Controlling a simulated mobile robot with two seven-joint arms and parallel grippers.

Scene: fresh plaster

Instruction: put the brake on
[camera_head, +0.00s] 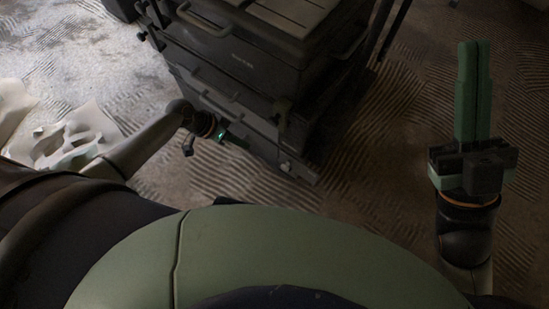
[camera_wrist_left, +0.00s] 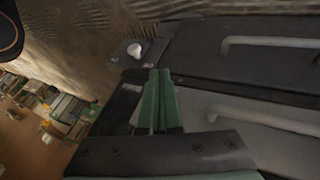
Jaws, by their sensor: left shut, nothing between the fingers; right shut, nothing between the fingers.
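A dark tool cart (camera_head: 235,62) with drawers and bar handles stands on the floor ahead of me. A small pale knob (camera_wrist_left: 135,50) sits on a dark plate at the cart's corner in the left wrist view. I cannot tell for certain whether it is the brake. My left gripper (camera_head: 236,141) is at the cart's lower front, mostly dark in the head view. Its green fingers (camera_wrist_left: 158,78) are shut and empty, pointing toward the plate, just short of the knob in the picture. My right gripper (camera_head: 474,48) is shut and empty, held up at the right, away from the cart.
Drawer handles (camera_head: 219,102) stick out from the cart's front. A crumpled pale sheet (camera_head: 75,135) lies on the floor at the left. The ridged floor (camera_head: 375,150) is clear between the cart and my right gripper. Cluttered goods (camera_wrist_left: 50,110) show far off in the left wrist view.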

